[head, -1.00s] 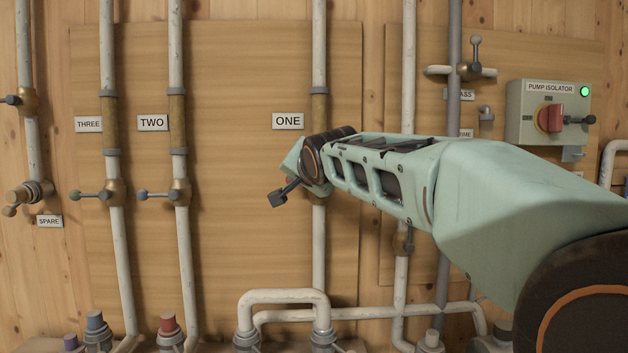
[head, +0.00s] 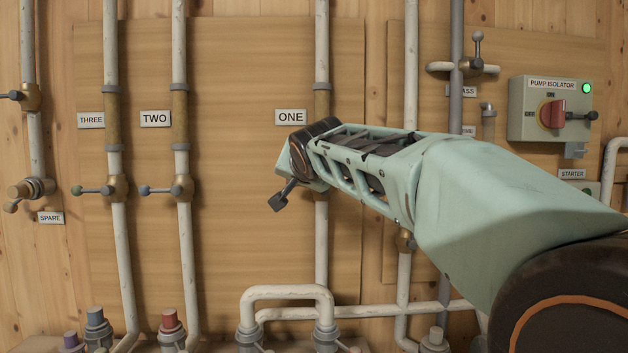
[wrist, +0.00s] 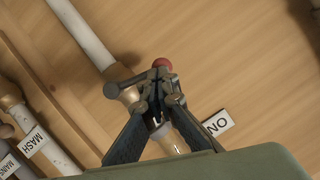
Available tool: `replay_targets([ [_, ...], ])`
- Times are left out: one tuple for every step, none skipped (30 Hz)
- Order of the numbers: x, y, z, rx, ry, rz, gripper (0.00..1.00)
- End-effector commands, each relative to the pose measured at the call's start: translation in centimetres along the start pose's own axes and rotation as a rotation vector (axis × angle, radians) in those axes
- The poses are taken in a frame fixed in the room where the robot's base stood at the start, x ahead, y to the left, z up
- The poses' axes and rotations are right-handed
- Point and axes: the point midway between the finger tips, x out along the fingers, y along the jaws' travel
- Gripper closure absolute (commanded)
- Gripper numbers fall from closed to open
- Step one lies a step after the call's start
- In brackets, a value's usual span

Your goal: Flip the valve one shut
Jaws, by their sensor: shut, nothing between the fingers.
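Pipe one (head: 321,240) runs down the board under the label ONE (head: 290,117). In the head view my wrist covers its valve, and a dark gripper part (head: 283,195) sticks out at the lower left. In the wrist view, my gripper (wrist: 160,85) is shut, its fingertips together and empty. A red knob (wrist: 162,63) shows just beyond the fingertips, beside the brass valve body (wrist: 131,96) on the white pipe. The fingers hide part of the lever, and I cannot tell whether they touch it. The label ONE also shows partly in the wrist view (wrist: 218,122).
Valve two (head: 182,188) and valve three (head: 117,188) stand to the left, their levers pointing left. The pump isolator (head: 550,110) is at the right, its green lamp lit. A low pipe loop (head: 285,293) sits below.

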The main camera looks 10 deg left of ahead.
Motion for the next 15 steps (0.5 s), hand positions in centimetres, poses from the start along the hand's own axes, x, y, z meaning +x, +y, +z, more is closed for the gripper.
replay_targets([
  [0.07, 0.04, 0.14, -0.007, 0.000, 0.002, 1.00],
  [0.08, 0.04, 0.17, -0.011, 0.000, 0.003, 1.00],
  [0.09, 0.04, 0.22, -0.016, -0.001, 0.005, 1.00],
  [0.09, 0.04, 0.25, -0.020, -0.001, 0.006, 1.00],
  [0.10, 0.05, 0.28, -0.023, -0.001, 0.008, 1.00],
  [0.11, 0.05, 0.32, -0.028, -0.001, 0.009, 1.00],
  [0.11, 0.05, 0.35, -0.032, -0.001, 0.010, 1.00],
  [0.12, 0.05, 0.37, -0.036, -0.001, 0.011, 1.00],
  [0.13, 0.06, 0.39, -0.040, -0.001, 0.013, 1.00],
  [0.13, 0.06, 0.40, -0.044, -0.001, 0.014, 1.00],
  [0.14, 0.06, 0.41, -0.047, -0.001, 0.014, 1.00],
  [0.14, 0.06, 0.42, -0.051, -0.001, 0.015, 1.00],
  [0.15, 0.06, 0.44, -0.053, -0.001, 0.016, 1.00],
  [0.15, 0.06, 0.44, -0.056, 0.000, 0.017, 1.00],
  [0.15, 0.06, 0.45, -0.059, 0.000, 0.018, 1.00],
])
